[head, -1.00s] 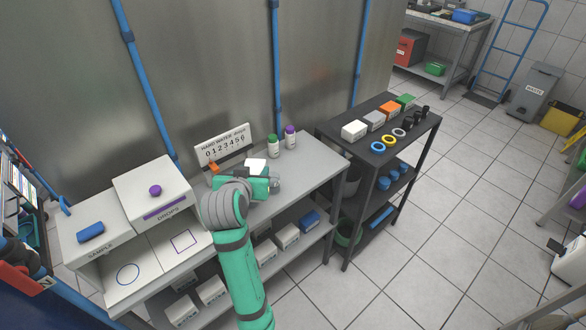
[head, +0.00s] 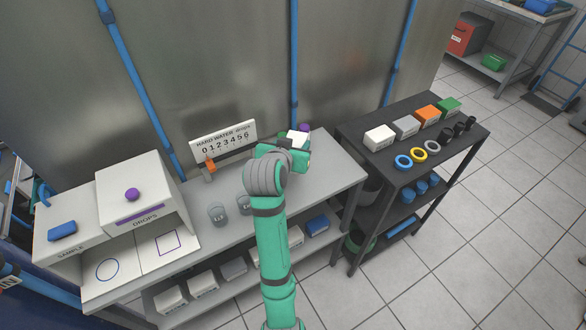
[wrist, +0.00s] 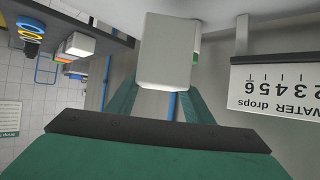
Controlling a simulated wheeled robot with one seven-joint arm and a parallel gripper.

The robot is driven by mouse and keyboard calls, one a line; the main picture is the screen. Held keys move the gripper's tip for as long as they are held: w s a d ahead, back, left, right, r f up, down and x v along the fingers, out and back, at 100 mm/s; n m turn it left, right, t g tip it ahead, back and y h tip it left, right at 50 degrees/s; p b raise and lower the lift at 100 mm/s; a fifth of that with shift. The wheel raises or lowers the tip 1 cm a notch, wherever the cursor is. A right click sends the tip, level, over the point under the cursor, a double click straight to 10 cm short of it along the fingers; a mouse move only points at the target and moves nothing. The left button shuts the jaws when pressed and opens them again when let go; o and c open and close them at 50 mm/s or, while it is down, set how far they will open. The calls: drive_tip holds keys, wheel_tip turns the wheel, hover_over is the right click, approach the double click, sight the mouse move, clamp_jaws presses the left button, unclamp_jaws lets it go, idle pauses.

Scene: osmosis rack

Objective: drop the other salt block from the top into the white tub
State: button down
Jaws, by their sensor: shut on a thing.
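My gripper (head: 296,150) is shut on a white block (head: 298,138), taken as the salt block, and holds it over the right part of the bench, near the back wall. In the wrist view the block (wrist: 166,50) sits between the two green fingers (wrist: 165,85). A white box-like piece (head: 380,138) stands on top of the dark rack, right of my gripper and apart from it. White boxes (head: 203,283) stand on the bench's lower shelf. I cannot tell which of these white things is the tub.
Two clear cups (head: 217,212) are left of my arm. A purple-capped bottle (head: 304,128) is partly hidden behind my gripper. The dark rack (head: 440,150) also holds grey, orange and green pieces, rings and black items.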

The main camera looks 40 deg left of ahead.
wheel_tip(320, 180, down, 4)
drive_tip(key=shift+d+r, duration=0.15)
drive_tip(key=shift+r, duration=0.1)
drive_tip(key=shift+s+a+f, duration=0.2)
drive_tip(key=shift+s+f, duration=0.05)
drive_tip(key=shift+f, duration=0.8)
wheel_tip(320, 180, down, 2)
drive_tip(key=shift+f, duration=0.15)
drive_tip(key=shift+w, duration=0.1)
drive_tip(key=shift+f, duration=0.1)
drive_tip(key=c, duration=1)
unclamp_jaws()
drive_tip(key=shift+f, duration=0.15)
drive_tip(key=shift+c, duration=0.2)
drive_tip(key=shift+o, duration=0.7)
drive_tip(key=shift+d, duration=0.1)
